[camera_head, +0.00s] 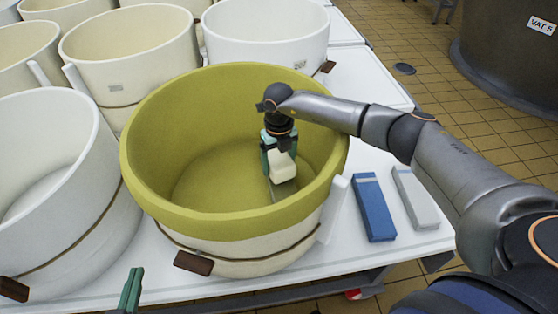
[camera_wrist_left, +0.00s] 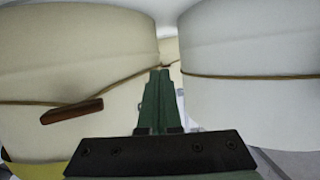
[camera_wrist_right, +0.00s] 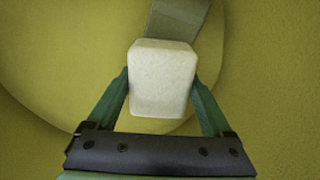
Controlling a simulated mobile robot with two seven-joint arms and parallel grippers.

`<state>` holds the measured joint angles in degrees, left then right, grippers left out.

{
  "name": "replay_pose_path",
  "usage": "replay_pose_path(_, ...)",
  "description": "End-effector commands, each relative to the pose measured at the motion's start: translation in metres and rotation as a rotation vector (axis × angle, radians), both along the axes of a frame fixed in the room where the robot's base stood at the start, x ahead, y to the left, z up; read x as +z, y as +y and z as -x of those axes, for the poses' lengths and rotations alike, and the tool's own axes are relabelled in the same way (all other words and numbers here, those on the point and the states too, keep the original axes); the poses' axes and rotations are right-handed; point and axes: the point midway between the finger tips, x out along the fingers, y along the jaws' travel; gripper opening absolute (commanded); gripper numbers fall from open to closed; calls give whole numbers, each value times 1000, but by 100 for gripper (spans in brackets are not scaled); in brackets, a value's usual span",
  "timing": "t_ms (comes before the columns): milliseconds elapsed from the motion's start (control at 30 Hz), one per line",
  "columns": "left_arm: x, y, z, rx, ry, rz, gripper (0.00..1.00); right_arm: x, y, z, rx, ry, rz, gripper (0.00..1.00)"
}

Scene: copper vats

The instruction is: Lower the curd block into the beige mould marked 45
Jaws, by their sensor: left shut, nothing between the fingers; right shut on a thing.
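My right gripper (camera_head: 279,155) is shut on a cream curd block (camera_head: 281,167) and holds it inside a large mould with a yellow-green rim and inside and a beige lower outside (camera_head: 240,250). The block also shows between the fingers in the right wrist view (camera_wrist_right: 163,80). Beyond the block there, a grey slab-like piece (camera_wrist_right: 178,17) shows against the mould's floor. Whether the block touches the floor cannot be told. No number 45 is readable on any mould. My left gripper (camera_head: 131,290) is shut and empty, in front of the moulds; it also shows in the left wrist view (camera_wrist_left: 160,75).
Several cream and white moulds stand close by, including a white one at left (camera_head: 50,150), a cream one behind (camera_head: 130,50) and a white one behind (camera_head: 265,30). A blue block (camera_head: 374,207) and a grey block (camera_head: 415,197) lie on the white table (camera_head: 365,75).

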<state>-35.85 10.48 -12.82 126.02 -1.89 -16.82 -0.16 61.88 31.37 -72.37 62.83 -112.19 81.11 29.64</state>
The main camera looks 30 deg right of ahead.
Motion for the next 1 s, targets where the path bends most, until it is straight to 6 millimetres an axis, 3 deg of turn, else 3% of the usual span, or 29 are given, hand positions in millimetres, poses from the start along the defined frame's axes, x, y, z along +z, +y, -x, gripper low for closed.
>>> replay_pose_path(167, 0, 0, 0, 0, 0, -1, 0, 1, 0, 0, 0, -1, -1, 4)
replay_pose_path(200, 0, 0, 0, 0, 0, -1, 0, 1, 0, 0, 0, -1, -1, 86)
replay_pose_path(300, 0, 0, 0, 0, 0, -1, 0, 1, 0, 0, 0, -1, -1, 97)
replay_pose_path(667, 5, 0, -2, -2, -18, -1, 0, 0, 0, 0, 0, 1, 1, 100)
replay_pose_path(900, 47, 0, -12, -14, -165, -1, 0, 0, 0, 0, 0, 1, 0, 100)
replay_pose_path(1000, 22, 0, -5, -4, -54, 0, 0, 22, -1, -1, 1, -4, 0, 100)
